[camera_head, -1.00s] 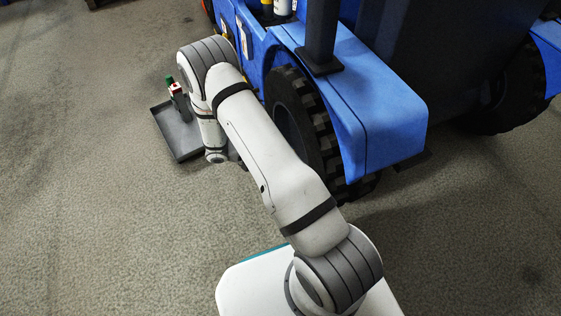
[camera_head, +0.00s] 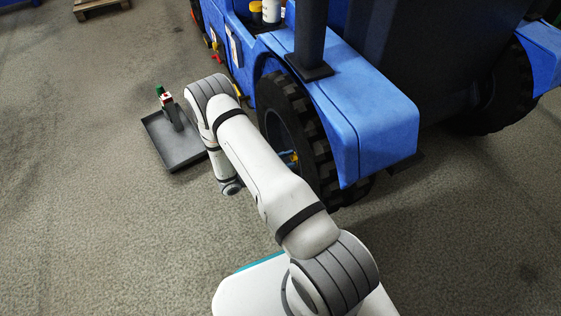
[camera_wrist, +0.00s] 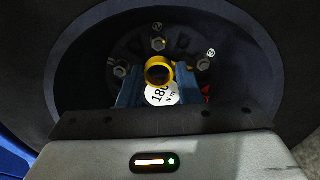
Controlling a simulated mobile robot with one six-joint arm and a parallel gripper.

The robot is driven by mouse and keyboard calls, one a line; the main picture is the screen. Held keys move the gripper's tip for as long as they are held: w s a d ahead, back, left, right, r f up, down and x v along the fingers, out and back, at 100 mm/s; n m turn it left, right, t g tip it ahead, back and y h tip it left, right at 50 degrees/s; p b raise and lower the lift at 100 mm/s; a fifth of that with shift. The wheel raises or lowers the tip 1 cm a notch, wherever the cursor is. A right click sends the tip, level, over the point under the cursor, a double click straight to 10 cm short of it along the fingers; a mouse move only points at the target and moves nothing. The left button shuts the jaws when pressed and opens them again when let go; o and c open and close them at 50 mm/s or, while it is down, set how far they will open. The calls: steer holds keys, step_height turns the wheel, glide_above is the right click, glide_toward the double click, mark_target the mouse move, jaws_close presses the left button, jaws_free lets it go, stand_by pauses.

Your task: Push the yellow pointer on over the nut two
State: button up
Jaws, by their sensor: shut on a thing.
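My gripper (camera_wrist: 159,88) has its two blue fingers shut on the yellow pointer (camera_wrist: 159,62), which shows as a round yellow ring facing the wheel hub (camera_wrist: 182,42). Hub nuts show at the top (camera_wrist: 158,44), the left (camera_wrist: 120,71) and the right (camera_wrist: 203,63). Small round tags sit by the top and right nuts; the top tag's number is too small to read surely. The ring appears below the top nut, apart from it in the picture; the depth gap cannot be told. In the head view, blue and yellow bits of the gripper (camera_head: 290,158) show inside the wheel.
The black tyre (camera_head: 322,160) and its deep rim surround the gripper. A blue fender (camera_head: 375,110) overhangs the wheel. A white label (camera_wrist: 161,94) reading 180 Nm is below the ring, and something red (camera_wrist: 206,91) is at right. A grey tray (camera_head: 180,150) stands on the floor.

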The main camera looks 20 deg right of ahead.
steer(key=shift+w+d, duration=0.1)
steer(key=shift+d, duration=2.55)
steer(key=shift+s+r, duration=0.15)
steer(key=shift+s, duration=0.05)
steer(key=shift+d+b, duration=0.35)
steer(key=shift+d, duration=1.55)
stand_by(0.3)
steer(key=o, duration=0.8)
steer(key=shift+o, duration=0.2)
steer(key=shift+a, duration=0.1)
steer(key=a, duration=0.8)
steer(key=shift+a+b, duration=0.35)
steer(key=shift+a, duration=0.05)
